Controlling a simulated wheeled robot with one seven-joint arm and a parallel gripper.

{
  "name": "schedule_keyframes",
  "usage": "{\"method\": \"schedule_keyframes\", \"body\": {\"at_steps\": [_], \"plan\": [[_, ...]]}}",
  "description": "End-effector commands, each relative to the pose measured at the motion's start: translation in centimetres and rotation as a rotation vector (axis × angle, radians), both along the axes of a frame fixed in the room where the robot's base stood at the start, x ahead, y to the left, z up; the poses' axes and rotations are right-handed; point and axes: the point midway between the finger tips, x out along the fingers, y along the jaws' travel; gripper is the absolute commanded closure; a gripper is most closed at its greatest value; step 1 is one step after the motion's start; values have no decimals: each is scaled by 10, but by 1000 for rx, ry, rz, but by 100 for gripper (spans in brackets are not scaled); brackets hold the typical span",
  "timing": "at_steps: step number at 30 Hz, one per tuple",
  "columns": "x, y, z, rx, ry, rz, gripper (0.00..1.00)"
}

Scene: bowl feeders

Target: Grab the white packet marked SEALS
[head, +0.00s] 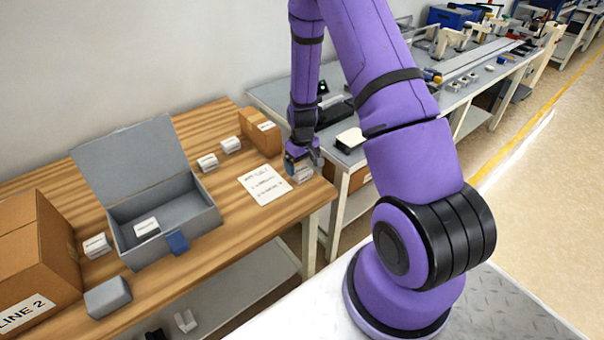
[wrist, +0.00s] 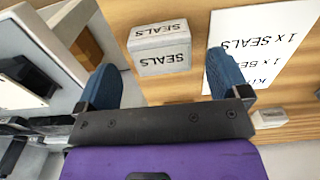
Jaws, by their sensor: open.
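The white packet marked SEALS (wrist: 160,50) lies on the wooden table, its label upside down in the wrist view. In the head view it shows as a small pale block (head: 303,176) near the table's right end, partly hidden by my gripper (head: 301,160). My gripper (wrist: 162,62) is open with its blue fingers pointing at the packet. The packet appears between the two fingertips, with a gap on each side. I cannot tell how far down the fingers reach beside it.
A printed sheet (head: 263,185) lies left of the packet. Other white packets (head: 207,162) (head: 230,145) (head: 97,245) stand on the table, and one (head: 147,227) is inside the open grey box (head: 205,222). Cardboard boxes (head: 261,133) (head: 50,245) stand behind and at far left.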

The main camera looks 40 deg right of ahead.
Motion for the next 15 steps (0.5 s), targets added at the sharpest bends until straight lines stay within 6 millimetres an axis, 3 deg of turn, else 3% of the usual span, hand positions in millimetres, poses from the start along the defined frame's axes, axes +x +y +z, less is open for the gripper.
{"method": "schedule_keyframes", "body": {"at_steps": [6, 15], "plan": [[-1, 1, -27, 1, 2, 0, 6], [-1, 1, -32, 0, 0, 0, 6]]}}
